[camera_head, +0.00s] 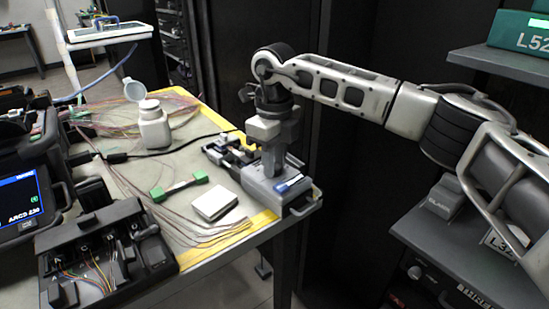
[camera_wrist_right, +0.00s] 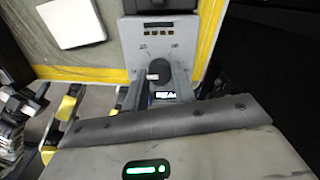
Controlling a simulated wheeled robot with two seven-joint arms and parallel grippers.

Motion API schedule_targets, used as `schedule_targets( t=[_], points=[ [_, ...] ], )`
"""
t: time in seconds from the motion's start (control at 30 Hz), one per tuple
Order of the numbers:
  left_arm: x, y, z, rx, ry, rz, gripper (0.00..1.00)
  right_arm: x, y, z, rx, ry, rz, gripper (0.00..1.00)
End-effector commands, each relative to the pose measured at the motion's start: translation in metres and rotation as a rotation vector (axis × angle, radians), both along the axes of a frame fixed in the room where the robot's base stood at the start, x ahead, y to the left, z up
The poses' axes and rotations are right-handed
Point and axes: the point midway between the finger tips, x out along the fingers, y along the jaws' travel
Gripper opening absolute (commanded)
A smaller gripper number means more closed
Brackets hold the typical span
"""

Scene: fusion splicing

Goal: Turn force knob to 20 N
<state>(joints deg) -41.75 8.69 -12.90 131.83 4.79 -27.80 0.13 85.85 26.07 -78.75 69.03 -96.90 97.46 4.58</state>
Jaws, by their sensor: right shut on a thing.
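A grey bench device (camera_head: 261,187) with a blue-and-white label stands at the right corner of the table; my right gripper (camera_head: 273,168) comes down on its top from above. In the right wrist view the device's grey face (camera_wrist_right: 184,48) shows a row of small buttons and faint dial marks. A dark round knob (camera_wrist_right: 155,66) sits between the fingers of my right gripper (camera_wrist_right: 157,78), which is shut on it. The fingers partly cover the knob, and its setting cannot be read. My left gripper is not in view.
On the table are a white pad (camera_head: 214,203), a green-ended tool (camera_head: 180,187), a white bottle (camera_head: 154,127) and loose fibres. A black splicer (camera_head: 25,185) and an open black tray (camera_head: 125,270) stand at the left. A dark rack (camera_head: 450,240) stands at the right.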

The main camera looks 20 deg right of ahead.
Motion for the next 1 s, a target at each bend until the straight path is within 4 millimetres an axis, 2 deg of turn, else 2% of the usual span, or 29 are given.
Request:
schedule_targets(
  t=[0.43,1.0],
  points=[
    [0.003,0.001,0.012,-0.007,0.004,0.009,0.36,0.0,0.0,0.003,0.001,0.0,-0.375,0.04],
    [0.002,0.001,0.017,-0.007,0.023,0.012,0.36,0.001,0.0,0.003,0.003,-0.003,-0.862,0.04]
  ],
)
